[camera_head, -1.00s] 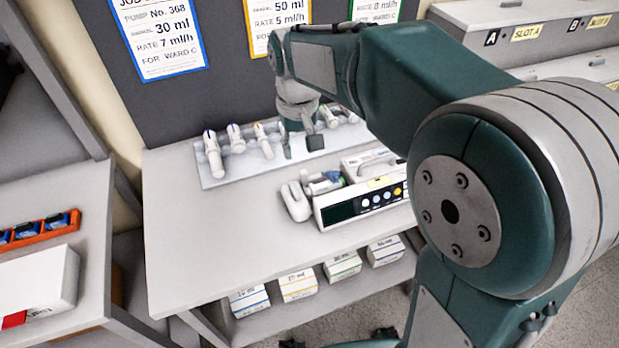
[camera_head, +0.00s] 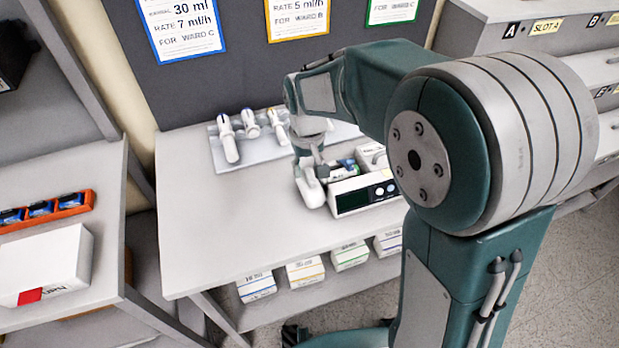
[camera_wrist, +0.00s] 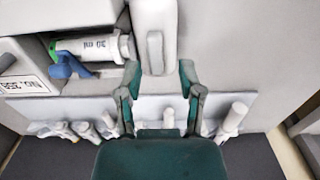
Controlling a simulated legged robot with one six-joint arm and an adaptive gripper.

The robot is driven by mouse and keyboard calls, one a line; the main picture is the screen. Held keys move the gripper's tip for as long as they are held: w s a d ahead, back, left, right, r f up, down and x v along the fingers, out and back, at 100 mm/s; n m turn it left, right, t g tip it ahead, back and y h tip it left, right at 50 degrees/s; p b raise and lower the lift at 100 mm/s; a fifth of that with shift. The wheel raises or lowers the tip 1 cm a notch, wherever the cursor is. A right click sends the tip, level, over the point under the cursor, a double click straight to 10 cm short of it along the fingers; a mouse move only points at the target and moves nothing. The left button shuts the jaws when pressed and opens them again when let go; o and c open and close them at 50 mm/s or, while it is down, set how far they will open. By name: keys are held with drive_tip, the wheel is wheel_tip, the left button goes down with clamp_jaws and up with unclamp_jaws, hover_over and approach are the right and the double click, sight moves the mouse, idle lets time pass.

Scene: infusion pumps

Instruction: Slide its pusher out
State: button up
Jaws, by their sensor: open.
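The infusion pump (camera_head: 347,199) lies on the table, with its dark display and round buttons facing the front. Its pale pusher block (camera_head: 309,188) stands at the pump's left end; in the wrist view the pusher (camera_wrist: 154,35) shows at the top centre, with a raised grip bar. A syringe marked 20 or 30 ml (camera_wrist: 88,49) lies in the pump (camera_wrist: 22,78) beside a blue clamp. My gripper (camera_wrist: 160,78) is open and empty, its fingertips to either side of the pusher's near end.
A rack (camera_head: 219,156) with several syringes stands behind the pump. The table (camera_head: 225,225) is clear left of the pusher. Boxes (camera_head: 305,271) line the shelf below. A side table at left holds an orange tray (camera_head: 75,203) and a white box (camera_head: 50,262).

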drive_tip(key=shift+a+f, duration=0.1)
drive_tip(key=shift+d, duration=0.55)
drive_tip(key=shift+f, duration=0.1)
drive_tip(key=shift+f, duration=0.1)
drive_tip(key=shift+s+a+f, duration=0.1)
drive_tip(key=shift+a+f, duration=0.15)
drive_tip(key=shift+a, duration=0.05)
drive_tip(key=shift+d, duration=0.2)
